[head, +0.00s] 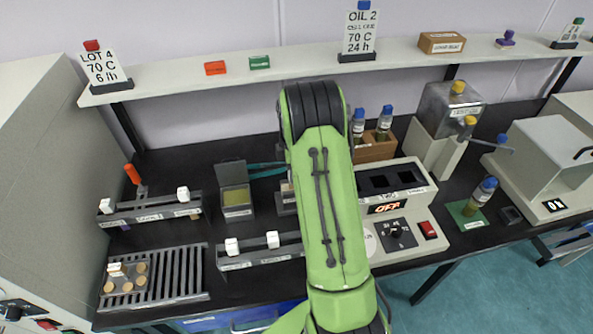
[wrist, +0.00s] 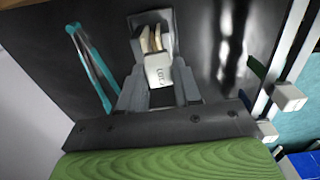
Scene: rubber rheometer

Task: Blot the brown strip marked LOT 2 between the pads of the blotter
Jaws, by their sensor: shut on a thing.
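In the wrist view my gripper (wrist: 160,92) is shut on the white tag (wrist: 159,72) of the strip, whose lettering reads as LOT but is small and seen at an angle. The brown strip (wrist: 157,40) runs from the tag between the two pale pads (wrist: 146,42) of the grey blotter (wrist: 166,17). Whether both pads touch the strip is hard to tell. In the head view only a side of the blotter (head: 287,198) shows; my green arm hides the rest, my gripper and the strip.
Teal tongs (wrist: 90,65) lie beside the blotter. An open tin (head: 236,203) stands to its left. Racks with white-tagged strips (head: 150,212) (head: 262,250) stand left and in front. A slatted grid (head: 180,276) lies front left; the heater block (head: 400,205) stands right.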

